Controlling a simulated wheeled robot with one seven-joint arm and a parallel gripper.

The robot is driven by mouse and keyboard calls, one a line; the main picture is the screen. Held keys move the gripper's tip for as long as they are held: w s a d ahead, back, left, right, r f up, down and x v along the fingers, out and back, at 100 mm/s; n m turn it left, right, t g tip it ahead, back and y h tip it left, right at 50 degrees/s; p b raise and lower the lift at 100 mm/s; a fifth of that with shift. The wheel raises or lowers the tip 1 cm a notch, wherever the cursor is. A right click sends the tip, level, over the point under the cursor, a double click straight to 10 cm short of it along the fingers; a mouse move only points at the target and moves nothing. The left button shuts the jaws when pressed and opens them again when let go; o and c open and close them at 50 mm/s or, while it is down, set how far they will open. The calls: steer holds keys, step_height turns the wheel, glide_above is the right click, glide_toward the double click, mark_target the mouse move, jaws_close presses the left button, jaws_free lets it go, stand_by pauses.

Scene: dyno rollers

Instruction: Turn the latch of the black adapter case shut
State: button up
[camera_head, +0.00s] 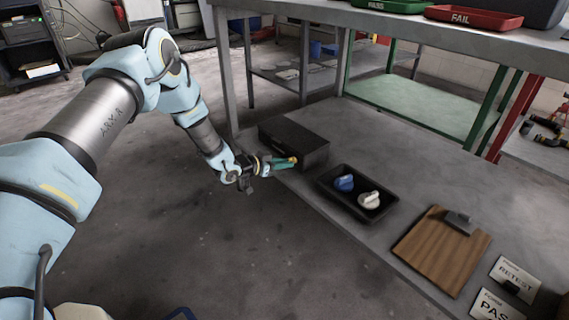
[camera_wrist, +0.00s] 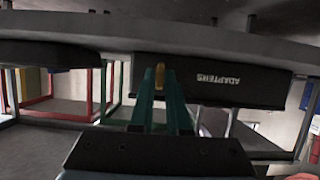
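The black adapter case (camera_head: 295,142) sits closed at the far left end of the grey bench. In the wrist view, which is upside down, its front (camera_wrist: 225,80) reads "ADAPTERS". A small brass latch (camera_wrist: 159,75) shows on this front; it also shows as an orange spot in the head view (camera_head: 292,159). My gripper (camera_head: 287,162) reaches the case front from the left. In the wrist view, its green fingers (camera_wrist: 162,84) lie on either side of the latch, with a narrow gap between them. I cannot tell whether they touch it. The fingertips hide part of the latch.
A black tray (camera_head: 335,202) with a blue knob (camera_head: 344,183) and a white knob (camera_head: 368,200) stands just right of the case. A clipboard (camera_head: 440,250) and label cards (camera_head: 515,279) lie further right. A raised shelf (camera_head: 400,22) runs behind. The floor left of the bench is clear.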

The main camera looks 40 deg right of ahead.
steer(key=shift+o, duration=0.5)
steer(key=shift+r, duration=0.1)
steer(key=shift+a+r, duration=0.1)
steer(key=shift+a, duration=0.2)
steer(key=p+v, duration=0.2)
steer(key=v, duration=0.8)
steer(key=shift+p, duration=0.4)
